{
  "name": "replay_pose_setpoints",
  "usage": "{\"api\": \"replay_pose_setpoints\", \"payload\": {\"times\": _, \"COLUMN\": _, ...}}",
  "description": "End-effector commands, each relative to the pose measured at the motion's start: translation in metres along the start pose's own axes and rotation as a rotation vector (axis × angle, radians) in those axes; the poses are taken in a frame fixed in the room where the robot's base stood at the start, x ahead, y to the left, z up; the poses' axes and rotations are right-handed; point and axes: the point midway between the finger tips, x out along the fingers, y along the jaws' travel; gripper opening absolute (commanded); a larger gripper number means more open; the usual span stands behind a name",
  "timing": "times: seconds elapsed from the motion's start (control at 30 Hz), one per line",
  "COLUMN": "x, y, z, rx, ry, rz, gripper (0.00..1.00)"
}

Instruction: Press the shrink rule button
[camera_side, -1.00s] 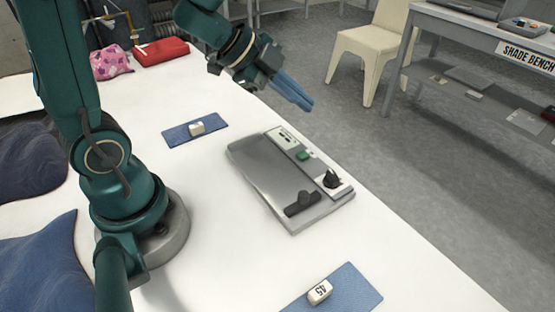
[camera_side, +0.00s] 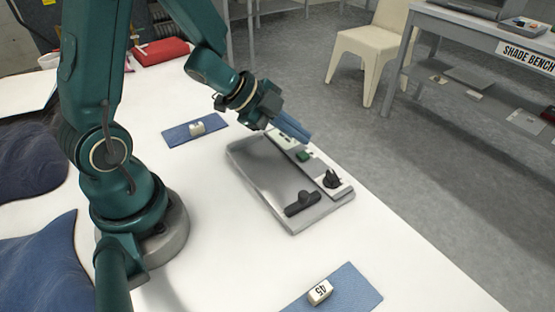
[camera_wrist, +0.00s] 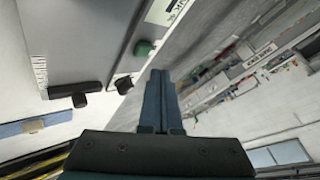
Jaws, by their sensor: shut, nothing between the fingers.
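A black knob (camera_side: 331,180) is at the strip's near end, and a black handle (camera_side: 301,204) lies on the grey lid. My gripper (camera_side: 305,138) is shut and empty, with blue fingers. In the side view its fingertips appear just above and beyond the green button; they hide part of the strip's label. I cannot tell the exact gap.
A blue mat with a white block (camera_side: 197,128) lies left of the device. Another blue mat (camera_side: 352,287) with a block marked 45 (camera_side: 319,291) is at the front. A red pouch (camera_side: 160,51) is at the back. Bare table surrounds the device.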

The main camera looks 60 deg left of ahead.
Motion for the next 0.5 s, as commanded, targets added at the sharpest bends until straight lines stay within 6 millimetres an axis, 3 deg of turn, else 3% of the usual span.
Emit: {"api": "replay_pose_setpoints", "payload": {"times": 0.5, "x": 0.0087, "y": 0.0057, "z": 0.0073, "rx": 0.003, "ry": -0.004, "rz": -0.005, "gripper": 0.0}}
